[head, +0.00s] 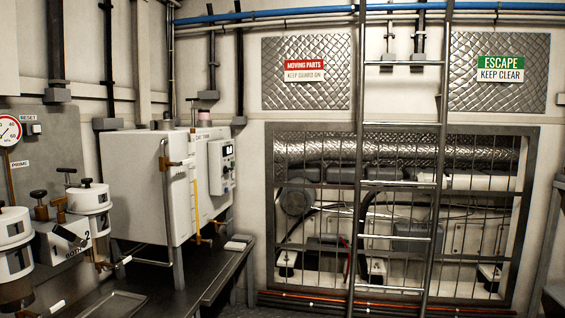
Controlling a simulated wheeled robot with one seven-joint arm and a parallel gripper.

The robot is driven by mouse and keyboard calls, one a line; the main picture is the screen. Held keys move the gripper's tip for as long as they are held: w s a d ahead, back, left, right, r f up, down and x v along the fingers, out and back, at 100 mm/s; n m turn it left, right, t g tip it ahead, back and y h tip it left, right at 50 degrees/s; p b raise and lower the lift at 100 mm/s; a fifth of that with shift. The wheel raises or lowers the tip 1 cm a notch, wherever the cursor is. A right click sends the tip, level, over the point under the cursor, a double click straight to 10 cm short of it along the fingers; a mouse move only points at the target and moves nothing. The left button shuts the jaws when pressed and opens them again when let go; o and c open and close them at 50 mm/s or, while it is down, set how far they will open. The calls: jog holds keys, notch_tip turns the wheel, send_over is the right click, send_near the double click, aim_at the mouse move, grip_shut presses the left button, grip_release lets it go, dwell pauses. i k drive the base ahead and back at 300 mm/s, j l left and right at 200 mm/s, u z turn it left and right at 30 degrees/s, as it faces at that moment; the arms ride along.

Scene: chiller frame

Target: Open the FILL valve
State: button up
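My gripper is not in this head view. No label reading FILL can be made out, so I cannot tell which valve is the FILL valve. A white tank (147,190), its label reading something like "DAY TANK", stands at the left on a dark bench. A small brass-coloured valve (171,163) sits on a pipe at its front face. A yellow-orange fitting (200,240) is low below a yellow upright tube (196,202). Small white tags (122,262) near the tank's foot are too small to read.
Filter bowls (92,208) with black knobs and a round gauge (9,130) are at the left edge. A steel ladder (437,170) stands before a barred machinery guard (300,250). The dark bench (222,275) edges the tank. The floor is mostly out of view.

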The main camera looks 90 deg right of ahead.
aim_at(182, 162)
jog(key=z, duration=2.2)
